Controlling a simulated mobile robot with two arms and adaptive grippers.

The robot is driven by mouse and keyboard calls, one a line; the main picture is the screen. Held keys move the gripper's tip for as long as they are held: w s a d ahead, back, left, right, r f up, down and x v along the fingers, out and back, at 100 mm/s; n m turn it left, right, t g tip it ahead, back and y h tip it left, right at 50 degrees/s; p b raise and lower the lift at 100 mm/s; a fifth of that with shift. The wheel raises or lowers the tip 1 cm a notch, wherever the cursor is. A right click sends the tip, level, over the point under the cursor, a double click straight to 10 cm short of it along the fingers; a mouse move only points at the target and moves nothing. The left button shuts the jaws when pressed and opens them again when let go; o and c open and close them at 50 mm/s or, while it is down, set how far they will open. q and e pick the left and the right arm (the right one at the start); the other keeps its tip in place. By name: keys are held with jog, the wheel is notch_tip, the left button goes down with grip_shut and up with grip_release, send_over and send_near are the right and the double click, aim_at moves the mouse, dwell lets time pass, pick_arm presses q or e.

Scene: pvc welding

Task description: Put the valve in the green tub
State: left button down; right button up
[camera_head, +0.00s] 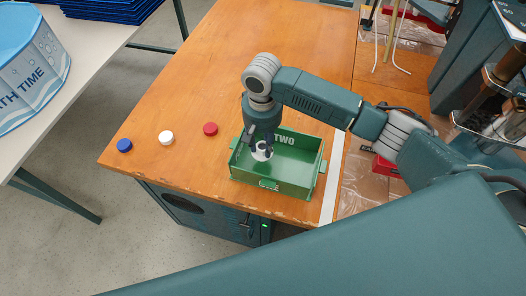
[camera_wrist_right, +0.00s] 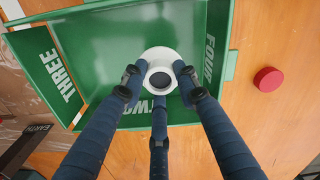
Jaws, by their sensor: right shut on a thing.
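The valve (camera_head: 262,154) is a white round piece with a dark opening, seen at the left part of the green tub. The green tub (camera_head: 297,178) stands on the wooden table and is marked "TWO" on its far inner wall. My right gripper (camera_head: 260,146) points down into the tub's left side and is shut on the valve. In the right wrist view, its dark fingers (camera_wrist_right: 160,88) close around the white valve (camera_wrist_right: 160,54), with the green tub floor (camera_wrist_right: 112,60) behind. I cannot tell whether the valve touches the floor. My left gripper is not in view.
Red (camera_head: 210,129), white (camera_head: 166,137) and blue (camera_head: 124,145) caps lie in a row on the wooden table (camera_head: 200,80), left of the tub. The table's front edge is close to the tub. The far part of the table is clear.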

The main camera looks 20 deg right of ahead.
aim_at(262, 154)
jog(key=shift+f, duration=0.8)
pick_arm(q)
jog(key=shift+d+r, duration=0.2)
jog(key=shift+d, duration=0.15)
pick_arm(e)
jog(key=shift+f, duration=1.9)
jog(key=shift+f, duration=0.1)
jog(key=o, duration=1)
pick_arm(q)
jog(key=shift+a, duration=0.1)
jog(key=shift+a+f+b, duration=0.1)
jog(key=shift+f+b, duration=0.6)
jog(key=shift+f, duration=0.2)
pick_arm(e)
notch_tip(262, 154, up, 12)
jog(key=shift+r, duration=0.15)
